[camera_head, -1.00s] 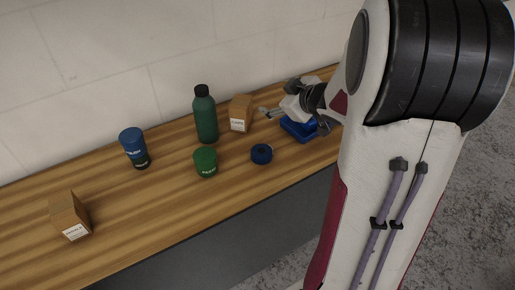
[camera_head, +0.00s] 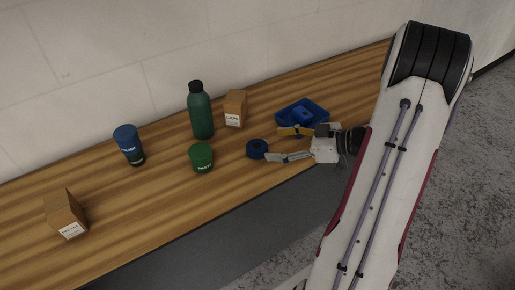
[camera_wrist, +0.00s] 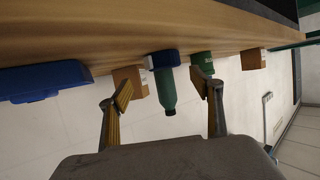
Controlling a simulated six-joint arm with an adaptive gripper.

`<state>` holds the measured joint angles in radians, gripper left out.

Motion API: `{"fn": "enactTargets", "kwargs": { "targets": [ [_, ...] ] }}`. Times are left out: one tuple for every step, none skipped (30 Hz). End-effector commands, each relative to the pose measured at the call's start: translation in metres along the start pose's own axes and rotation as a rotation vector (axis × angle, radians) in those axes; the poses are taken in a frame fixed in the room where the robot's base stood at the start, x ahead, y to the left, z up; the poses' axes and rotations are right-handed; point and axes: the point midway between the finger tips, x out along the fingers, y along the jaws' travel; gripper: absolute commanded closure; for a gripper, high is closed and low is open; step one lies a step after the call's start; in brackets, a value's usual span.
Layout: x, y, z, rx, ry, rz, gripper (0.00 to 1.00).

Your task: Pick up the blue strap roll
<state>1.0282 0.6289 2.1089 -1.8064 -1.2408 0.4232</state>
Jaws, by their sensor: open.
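The blue strap roll (camera_head: 257,149) lies on the wooden bench near its front edge, right of the green jar. My gripper (camera_head: 272,145) is open and empty, low over the bench just right of the roll. Its fingers point left, one behind the roll's line and one in front. In the wrist view, which looks upside down, the roll (camera_wrist: 163,59) shows beyond and between the spread fingertips (camera_wrist: 162,88), partly covering the green bottle. I cannot tell whether a finger touches the roll.

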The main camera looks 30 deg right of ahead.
Motion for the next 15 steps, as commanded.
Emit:
{"fn": "enactTargets", "kwargs": {
  "targets": [
    [-0.0006,-0.0007,0.0008,0.003,0.002,-0.003,0.35],
    [-0.0007,-0.001,0.0009,0.003,0.003,-0.005,0.35],
    [-0.0008,-0.0012,0.0009,0.003,0.004,-0.005,0.35],
    [-0.0008,-0.0012,0.0008,0.003,0.004,-0.005,0.35],
    [-0.0007,-0.0011,0.0007,0.003,0.003,-0.005,0.35],
    [-0.0007,-0.0011,0.0007,0.003,0.003,-0.005,0.35],
    [-0.0007,-0.0011,0.0007,0.003,0.003,-0.005,0.35],
    [-0.0006,-0.001,0.0007,0.002,0.003,-0.005,0.35],
    [-0.0006,-0.001,0.0006,0.002,0.003,-0.004,0.35],
    [-0.0004,-0.001,0.0006,0.002,0.003,-0.004,0.35],
    [0.0,-0.001,0.0006,0.002,0.003,-0.004,0.35],
    [0.0011,-0.0011,0.0005,0.002,0.003,-0.005,0.35],
    [0.0022,-0.0012,0.0005,0.002,0.003,-0.005,0.35],
    [0.0037,-0.0013,0.0004,0.002,0.003,-0.005,0.35],
    [0.0061,-0.0015,0.0004,0.002,0.003,-0.006,0.35]
  ]
}}
